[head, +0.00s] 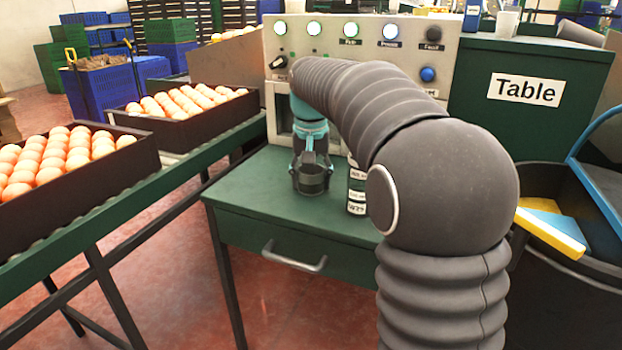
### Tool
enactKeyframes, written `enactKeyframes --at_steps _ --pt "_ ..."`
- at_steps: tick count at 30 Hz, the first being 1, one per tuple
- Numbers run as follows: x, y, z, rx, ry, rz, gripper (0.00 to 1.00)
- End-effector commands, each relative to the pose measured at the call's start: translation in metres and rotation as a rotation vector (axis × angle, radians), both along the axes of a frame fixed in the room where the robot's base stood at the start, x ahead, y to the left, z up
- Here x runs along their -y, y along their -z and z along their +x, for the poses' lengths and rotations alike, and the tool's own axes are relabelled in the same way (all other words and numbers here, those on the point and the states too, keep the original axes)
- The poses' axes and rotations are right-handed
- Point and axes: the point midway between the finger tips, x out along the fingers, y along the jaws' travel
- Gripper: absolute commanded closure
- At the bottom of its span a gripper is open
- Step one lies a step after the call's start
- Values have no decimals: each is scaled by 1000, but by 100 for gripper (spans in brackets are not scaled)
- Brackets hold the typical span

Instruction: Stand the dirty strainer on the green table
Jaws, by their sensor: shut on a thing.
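My gripper (310,158) points down above the small green table (252,203) with a drawer, in front of the coffee-machine-like panel. It is shut on a small dark, cup-shaped thing, which I take to be the strainer (312,183). The strainer looks upright, low over the tabletop. I cannot tell whether its base touches the table or whether it is dirty. A dark labelled canister (356,190) stands just right of it, partly hidden by my arm.
Trays of orange eggs or fruit (60,165) line the conveyor at left. A control panel (330,65) with lit buttons stands behind. A green cabinet (480,105) marked "Table" is at back right. A dark bin (560,290) stands at right. The tabletop's left part is clear.

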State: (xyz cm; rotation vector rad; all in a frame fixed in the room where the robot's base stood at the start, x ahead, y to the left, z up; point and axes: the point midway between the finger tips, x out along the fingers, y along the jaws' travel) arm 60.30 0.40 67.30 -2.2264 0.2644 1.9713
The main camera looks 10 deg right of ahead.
Motion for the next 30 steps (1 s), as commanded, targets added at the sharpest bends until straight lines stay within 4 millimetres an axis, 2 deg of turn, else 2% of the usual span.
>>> enactKeyframes --at_steps 2,3,6,15,19,23,30 --pt "0 3 0 0 0 0 81" --pt "0 3 0 0 0 0 38" --pt "0 2 0 0 0 0 18" --pt "0 2 0 0 0 0 18" --pt "0 -7 0 2 0 0 18" --pt "-1 -28 -2 3 0 0 18" --pt "-2 -77 -8 3 0 0 18"
